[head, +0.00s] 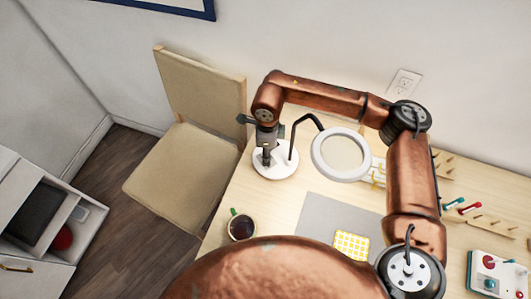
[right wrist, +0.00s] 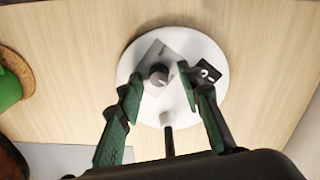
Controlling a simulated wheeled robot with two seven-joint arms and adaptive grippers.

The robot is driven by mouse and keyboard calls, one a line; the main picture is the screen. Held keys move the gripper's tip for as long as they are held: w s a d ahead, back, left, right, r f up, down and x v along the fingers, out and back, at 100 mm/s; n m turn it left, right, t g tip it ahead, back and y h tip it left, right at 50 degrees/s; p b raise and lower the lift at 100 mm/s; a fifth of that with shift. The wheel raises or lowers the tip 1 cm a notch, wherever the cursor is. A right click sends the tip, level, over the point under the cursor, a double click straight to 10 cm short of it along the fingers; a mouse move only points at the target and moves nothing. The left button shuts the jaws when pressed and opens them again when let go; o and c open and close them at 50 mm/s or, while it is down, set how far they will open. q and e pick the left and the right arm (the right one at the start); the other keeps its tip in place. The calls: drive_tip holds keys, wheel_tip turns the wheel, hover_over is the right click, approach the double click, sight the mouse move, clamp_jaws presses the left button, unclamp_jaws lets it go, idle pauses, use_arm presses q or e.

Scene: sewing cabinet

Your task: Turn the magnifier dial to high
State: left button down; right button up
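The magnifier lamp has a round white base (head: 286,166), a dark bent stem and a white ring (head: 318,153) around its lens. In the right wrist view, the base (right wrist: 205,50) carries a small grey dial (right wrist: 158,73) with a pale pointer mark. A dark label with white marks (right wrist: 208,73) is beside it. My right gripper (head: 266,154) points down over the base; its green fingers (right wrist: 160,80) are open, one on each side of the dial, with gaps showing. I cannot tell their exact height. The gripper hides the dial in the head view. My left gripper is out of view.
A dark-filled mug (head: 241,228) stands on the table near its left edge, close to a grey mat (head: 318,217) with a yellow patterned piece (head: 350,245). A chair (head: 185,165) stands left. Pegs with spools and a red-and-white device (head: 497,273) are at right.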

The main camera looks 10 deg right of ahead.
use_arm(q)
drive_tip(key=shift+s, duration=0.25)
use_arm(e)
drive_tip(key=shift+f, duration=0.1)
drive_tip(key=shift+c, duration=0.7)
clamp_jaws()
drive_tip(key=shift+a, duration=0.15)
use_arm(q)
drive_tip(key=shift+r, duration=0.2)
